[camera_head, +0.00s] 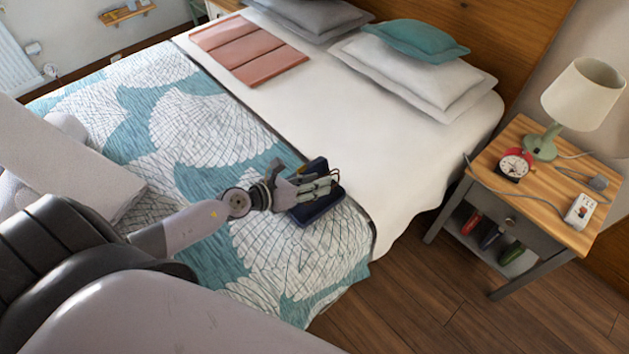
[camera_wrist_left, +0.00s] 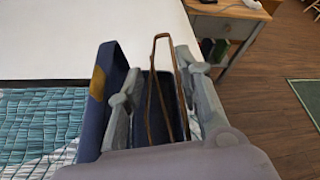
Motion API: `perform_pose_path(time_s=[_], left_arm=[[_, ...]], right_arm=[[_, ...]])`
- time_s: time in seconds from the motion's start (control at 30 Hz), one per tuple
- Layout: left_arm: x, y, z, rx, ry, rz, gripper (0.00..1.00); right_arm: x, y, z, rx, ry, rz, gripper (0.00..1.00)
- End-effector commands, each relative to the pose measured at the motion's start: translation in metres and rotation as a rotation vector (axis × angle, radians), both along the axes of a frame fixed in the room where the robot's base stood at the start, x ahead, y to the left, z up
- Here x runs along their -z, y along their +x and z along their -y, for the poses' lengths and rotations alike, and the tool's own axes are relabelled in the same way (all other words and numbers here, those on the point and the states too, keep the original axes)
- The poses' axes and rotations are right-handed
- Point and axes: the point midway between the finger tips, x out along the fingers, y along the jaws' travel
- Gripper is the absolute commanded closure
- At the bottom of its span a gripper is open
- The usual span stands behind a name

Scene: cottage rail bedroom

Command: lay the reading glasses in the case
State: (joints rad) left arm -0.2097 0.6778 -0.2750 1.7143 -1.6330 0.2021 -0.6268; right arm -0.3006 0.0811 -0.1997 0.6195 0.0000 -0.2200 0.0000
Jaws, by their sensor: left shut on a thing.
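The reading glasses (camera_wrist_left: 152,90) are thin and brown-framed, held between the fingers of my left gripper (camera_wrist_left: 160,92) in the left wrist view. In the head view only a small brown part of them (camera_head: 335,174) shows by the fingertips of the left gripper (camera_head: 322,184). The dark blue case (camera_head: 322,208) lies open on the bed's patterned cover. It also shows in the left wrist view (camera_wrist_left: 112,62), its raised side at left. The gripper and glasses are over its opening; whether the glasses touch the inside I cannot tell. My right gripper is not in view.
The bed has a teal-and-white quilt (camera_head: 190,115), a white sheet (camera_head: 345,110), a folded pink blanket (camera_head: 245,50) and pillows. A nightstand (camera_head: 545,190) stands right of the bed with a lamp (camera_head: 580,95), red alarm clock (camera_head: 515,165) and cables.

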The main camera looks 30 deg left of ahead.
Motion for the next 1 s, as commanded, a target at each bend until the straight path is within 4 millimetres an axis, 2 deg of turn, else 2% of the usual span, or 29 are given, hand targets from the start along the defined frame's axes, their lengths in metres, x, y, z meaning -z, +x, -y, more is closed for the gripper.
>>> perform_pose_path(time_s=[0.1,0.5,1.0], left_arm=[[0.014,0.0,0.0,0.0,0.0,0.0,0.85],[0.042,0.0,0.0,0.0,-0.001,0.0,0.85],[0.047,-0.002,0.002,0.004,-0.004,-0.007,0.85]], right_arm=[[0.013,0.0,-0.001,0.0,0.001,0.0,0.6],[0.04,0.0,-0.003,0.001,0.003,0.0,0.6],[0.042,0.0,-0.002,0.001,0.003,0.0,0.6]])
